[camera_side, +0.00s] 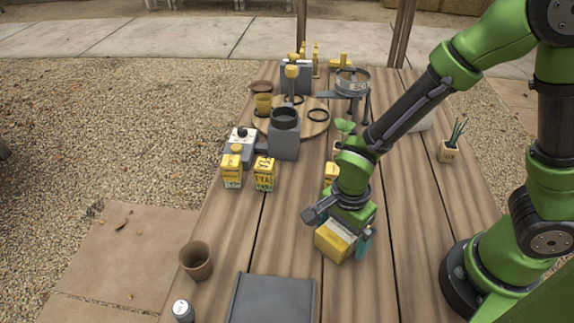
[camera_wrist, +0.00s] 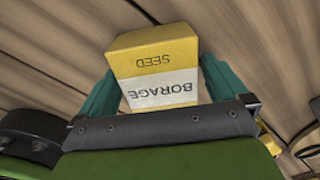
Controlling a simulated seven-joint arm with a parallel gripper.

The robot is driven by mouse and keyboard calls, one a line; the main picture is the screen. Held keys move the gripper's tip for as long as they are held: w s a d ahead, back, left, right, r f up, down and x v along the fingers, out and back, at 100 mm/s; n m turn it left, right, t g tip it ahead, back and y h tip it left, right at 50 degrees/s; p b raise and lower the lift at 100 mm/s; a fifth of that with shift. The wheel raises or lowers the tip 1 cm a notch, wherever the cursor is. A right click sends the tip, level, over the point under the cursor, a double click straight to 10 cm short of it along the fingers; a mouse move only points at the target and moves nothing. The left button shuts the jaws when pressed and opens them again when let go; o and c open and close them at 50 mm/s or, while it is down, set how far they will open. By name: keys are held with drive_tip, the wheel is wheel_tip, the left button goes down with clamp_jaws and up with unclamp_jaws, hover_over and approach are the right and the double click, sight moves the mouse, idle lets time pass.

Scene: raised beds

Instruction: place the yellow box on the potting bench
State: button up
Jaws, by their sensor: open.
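The yellow box with a white label (camera_side: 331,246) is at my gripper (camera_side: 345,240), over the front middle of the wooden potting bench (camera_side: 225,240). In the wrist view the box (camera_wrist: 158,57) reads "BORAGE SEED" and sits between the two teal fingers (camera_wrist: 160,85). My gripper is open around the box, with one finger on each side. One finger is mostly hidden in the side view. I cannot tell whether the box's underside touches the planks.
A dark grey tray (camera_side: 237,298), a brown pot (camera_side: 196,260) and a small jar (camera_side: 182,311) stand at the front left. Yellow cartons (camera_side: 231,171) (camera_side: 264,174) stand left of centre, another (camera_side: 331,173) behind my wrist. A potted plant (camera_side: 449,150) is at right.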

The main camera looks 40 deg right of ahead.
wheel_tip(320, 180, up, 17)
drive_tip(key=s+d+r+n+t+y, duration=0.1)
drive_tip(key=d+r+n+t+y, duration=0.1)
drive_tip(key=d+r+n+t, duration=0.4)
drive_tip(key=d+n+t, duration=0.1)
drive_tip(key=d+n, duration=0.4)
drive_tip(key=n, duration=0.2)
drive_tip(key=shift+s+r, duration=0.4)
drive_tip(key=shift+a, duration=0.1)
